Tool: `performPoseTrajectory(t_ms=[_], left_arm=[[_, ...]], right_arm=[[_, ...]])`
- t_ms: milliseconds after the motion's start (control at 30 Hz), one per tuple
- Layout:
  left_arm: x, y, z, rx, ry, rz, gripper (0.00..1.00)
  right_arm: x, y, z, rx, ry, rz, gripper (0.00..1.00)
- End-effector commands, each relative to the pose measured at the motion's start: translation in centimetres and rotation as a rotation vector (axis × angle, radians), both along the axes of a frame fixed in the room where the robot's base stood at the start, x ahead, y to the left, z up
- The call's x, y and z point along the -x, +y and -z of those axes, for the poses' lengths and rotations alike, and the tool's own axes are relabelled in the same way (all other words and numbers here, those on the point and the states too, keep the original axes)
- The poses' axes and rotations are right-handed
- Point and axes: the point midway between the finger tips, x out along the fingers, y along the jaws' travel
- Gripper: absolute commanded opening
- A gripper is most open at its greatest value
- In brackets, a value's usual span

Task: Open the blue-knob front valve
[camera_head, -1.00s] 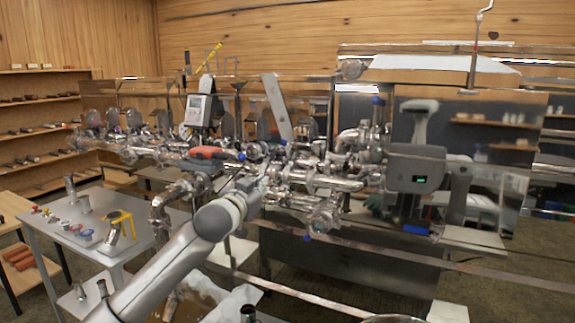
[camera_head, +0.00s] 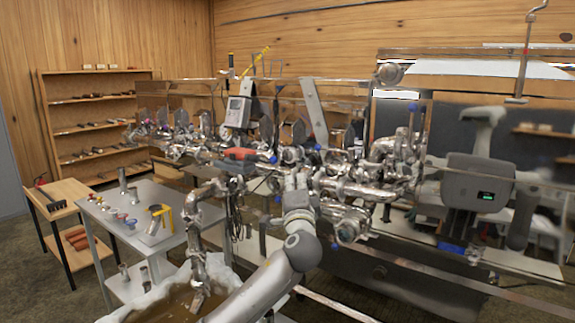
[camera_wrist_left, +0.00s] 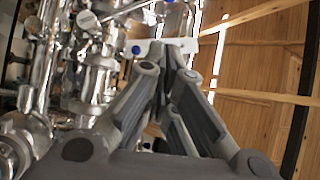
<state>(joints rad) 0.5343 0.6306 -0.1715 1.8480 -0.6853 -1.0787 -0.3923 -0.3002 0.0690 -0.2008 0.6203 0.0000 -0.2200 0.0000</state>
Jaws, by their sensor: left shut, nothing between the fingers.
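Several small blue knobs sit on the steel pipework. In the head view one (camera_head: 318,147) is just above and right of my left gripper (camera_head: 297,180), another (camera_head: 413,105) tops an upright pipe, and one (camera_head: 333,246) is low on the front valve body (camera_head: 348,227). I cannot tell which is the front valve's own knob. My left gripper reaches up to the pipes, its fingers together and empty. In the left wrist view the shut fingers (camera_wrist_left: 175,50) point up, with a blue knob (camera_wrist_left: 136,50) left of them, apparently apart. My right gripper is not in view.
A red-handled tool (camera_head: 238,154) is left of my gripper among the pipes. A grey unit with a green display (camera_head: 480,180) is at right. A grey table (camera_head: 180,238) with small items stands at left. A shelf rack (camera_head: 95,115) is behind.

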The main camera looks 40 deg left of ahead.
Motion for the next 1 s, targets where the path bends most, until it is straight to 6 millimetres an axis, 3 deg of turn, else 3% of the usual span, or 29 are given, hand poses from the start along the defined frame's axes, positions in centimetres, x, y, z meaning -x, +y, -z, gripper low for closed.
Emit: performPoseTrajectory(t_ms=[400, 700, 1000], left_arm=[[-4.8, 4.8, -1.8, 0.000, 0.001, -0.001, 0.00], [-4.9, 8.1, -1.6, 0.002, 0.001, 0.002, 0.00], [-4.9, 8.3, -1.5, 0.002, 0.000, 0.003, 0.00]], right_arm=[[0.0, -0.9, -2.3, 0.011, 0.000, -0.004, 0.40], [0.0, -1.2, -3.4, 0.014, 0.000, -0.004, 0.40], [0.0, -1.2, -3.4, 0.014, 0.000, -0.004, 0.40]])
